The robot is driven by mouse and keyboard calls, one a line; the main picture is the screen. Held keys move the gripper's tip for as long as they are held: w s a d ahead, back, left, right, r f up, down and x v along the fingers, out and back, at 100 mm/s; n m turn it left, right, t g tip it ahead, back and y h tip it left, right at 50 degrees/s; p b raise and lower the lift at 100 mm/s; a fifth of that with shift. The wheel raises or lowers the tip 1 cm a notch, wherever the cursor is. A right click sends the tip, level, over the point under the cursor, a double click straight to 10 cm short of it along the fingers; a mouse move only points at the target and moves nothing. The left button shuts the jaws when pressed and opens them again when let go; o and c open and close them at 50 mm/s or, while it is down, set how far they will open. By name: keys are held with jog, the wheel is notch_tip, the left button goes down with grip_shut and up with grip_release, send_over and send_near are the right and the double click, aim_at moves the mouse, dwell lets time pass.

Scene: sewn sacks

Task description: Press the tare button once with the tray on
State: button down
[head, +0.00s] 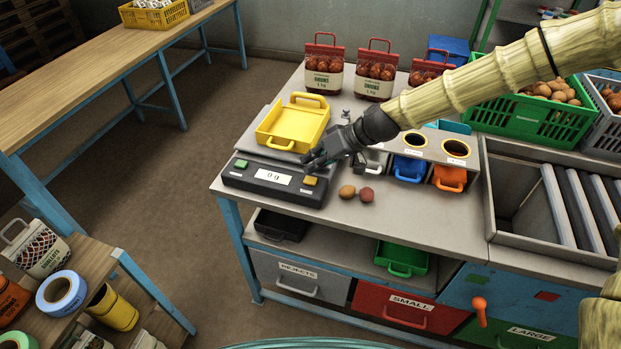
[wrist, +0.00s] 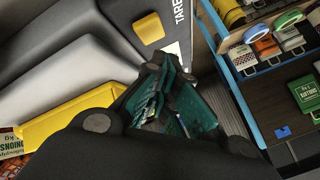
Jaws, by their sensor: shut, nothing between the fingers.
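The scale (head: 233,180) stands at the front left of the worktable, with a small white display, a green button (head: 241,164) at its left and a yellow button (head: 310,181) at its right. The yellow tray (head: 290,128) sits on the scale's plate. In the wrist view the yellow button (wrist: 149,27) has the word TARE beside it, and part of the yellow tray (wrist: 65,117) shows at the left. My gripper (head: 308,162) is shut and empty, just above and behind the yellow button. Its fingertips (wrist: 158,72) appear apart from the button.
Two onions (head: 356,193) lie on the table right of the scale. Small bins with blue (head: 409,168) and orange (head: 450,178) scoops stand behind them. Red-topped onion sacks (head: 323,70) stand at the back, and a green crate (head: 520,110) is at the right.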

aim_at(311, 177)
jog(key=shift+r+p, duration=0.85)
jog(key=shift+r, duration=1.3)
jog(key=shift+f, duration=0.1)
